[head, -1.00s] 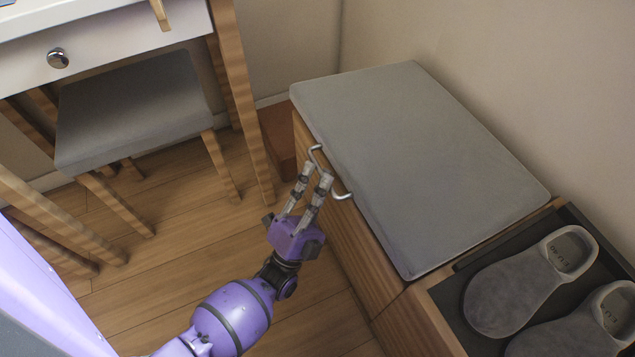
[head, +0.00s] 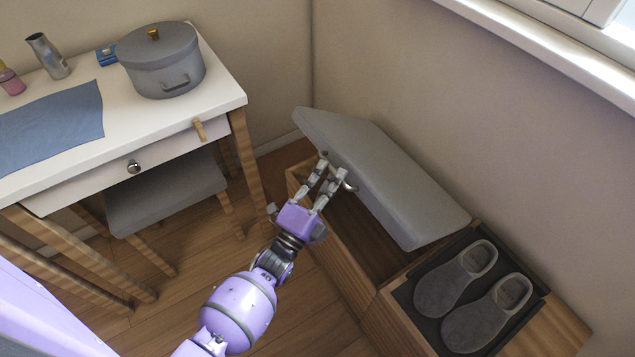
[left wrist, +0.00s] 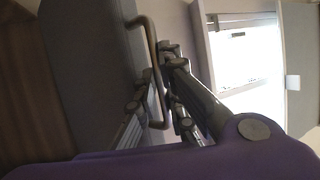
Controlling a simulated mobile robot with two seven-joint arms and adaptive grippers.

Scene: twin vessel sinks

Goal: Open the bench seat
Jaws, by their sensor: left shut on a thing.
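The bench seat (head: 385,165) is a grey padded lid, tilted up from the wooden bench box (head: 352,262), with a dark opening showing under its front edge. My left gripper (head: 333,172) is at the lid's front edge, shut on the metal handle (head: 349,186). In the left wrist view the handle (left wrist: 155,70) is a bent bar between the fingers, beside the grey lid (left wrist: 88,75). The fingers hide part of the handle in the head view. My right gripper is not in view.
Grey slippers (head: 455,283) lie in a dark tray (head: 402,296) beside the lid. A white table (head: 225,93) with a lidded pot (head: 162,65) stands at left, a grey stool (head: 165,195) under it. A wall is behind the bench.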

